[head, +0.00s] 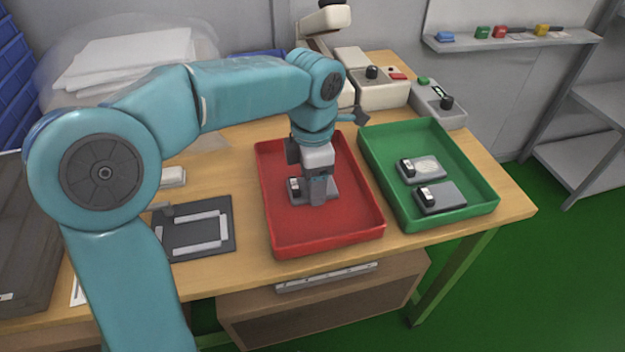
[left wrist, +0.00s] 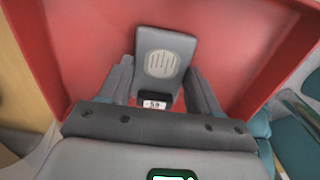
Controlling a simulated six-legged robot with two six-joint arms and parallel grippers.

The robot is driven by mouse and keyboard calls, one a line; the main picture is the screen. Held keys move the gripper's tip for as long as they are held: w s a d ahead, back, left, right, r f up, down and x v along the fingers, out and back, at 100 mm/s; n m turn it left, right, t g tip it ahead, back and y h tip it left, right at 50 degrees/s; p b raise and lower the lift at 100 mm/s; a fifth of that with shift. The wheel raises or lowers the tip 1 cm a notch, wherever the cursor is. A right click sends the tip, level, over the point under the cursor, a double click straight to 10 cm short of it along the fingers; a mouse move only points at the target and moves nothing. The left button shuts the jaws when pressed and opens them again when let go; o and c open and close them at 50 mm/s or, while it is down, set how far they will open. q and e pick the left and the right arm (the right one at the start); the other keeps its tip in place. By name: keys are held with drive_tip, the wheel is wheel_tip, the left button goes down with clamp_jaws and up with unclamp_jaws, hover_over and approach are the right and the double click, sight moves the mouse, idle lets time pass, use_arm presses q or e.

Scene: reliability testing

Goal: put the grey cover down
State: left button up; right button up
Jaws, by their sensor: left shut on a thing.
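The grey cover (head: 331,187) is in the red tray (head: 330,241), flat and low at the tray floor. I cannot tell whether it rests on the floor or hangs just above it. My left gripper (head: 318,196) points down into the tray and is shut on the cover. In the left wrist view the cover (left wrist: 165,60) shows a round pale grille and a small white label with dark digits, with one finger on each side. The fingers hide part of it in the head view. My right gripper is not in view.
A green tray (head: 482,210) to the right holds two similar grey units, one with a pale grille (head: 426,168) and one plain (head: 447,196). A dark mat with a pale outline (head: 227,238) lies left of the red tray. Control boxes (head: 440,105) stand behind.

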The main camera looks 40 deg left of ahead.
use_arm(q)
drive_tip(key=shift+s, duration=0.1)
drive_tip(key=o, duration=0.6)
drive_tip(key=shift+f, duration=0.1)
drive_tip(key=o, duration=0.4)
drive_tip(key=shift+o, duration=0.2)
wheel_tip(320, 180, up, 12)
drive_tip(key=p, duration=0.4)
drive_tip(key=shift+r, duration=0.2)
